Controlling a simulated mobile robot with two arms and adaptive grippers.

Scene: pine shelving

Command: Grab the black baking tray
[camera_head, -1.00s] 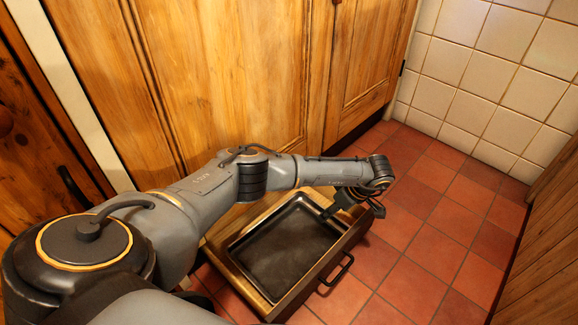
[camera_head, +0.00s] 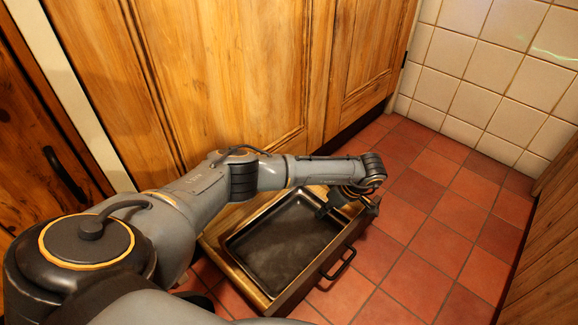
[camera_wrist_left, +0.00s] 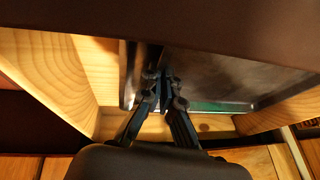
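The black baking tray (camera_head: 284,245) is a shallow dark rectangle with a raised rim. It lies in an open wooden drawer (camera_head: 240,279) low at the floor. My left gripper (camera_head: 323,211) reaches over the drawer and points down at the tray's right-hand rim. In the left wrist view, its two fingers (camera_wrist_left: 162,82) are close together, with the tray's dark wall (camera_wrist_left: 149,57) between them; they look shut on that rim. Part of the tray (camera_wrist_left: 215,75) shows beside the fingers. My right gripper is not in view.
Wooden cabinet doors (camera_head: 230,75) rise behind the drawer. The drawer's front has a black handle (camera_head: 340,264). Red floor tiles (camera_head: 420,240) lie clear to the right, up to a white tiled wall (camera_head: 500,85). Wooden fronts (camera_head: 548,255) stand at the right edge.

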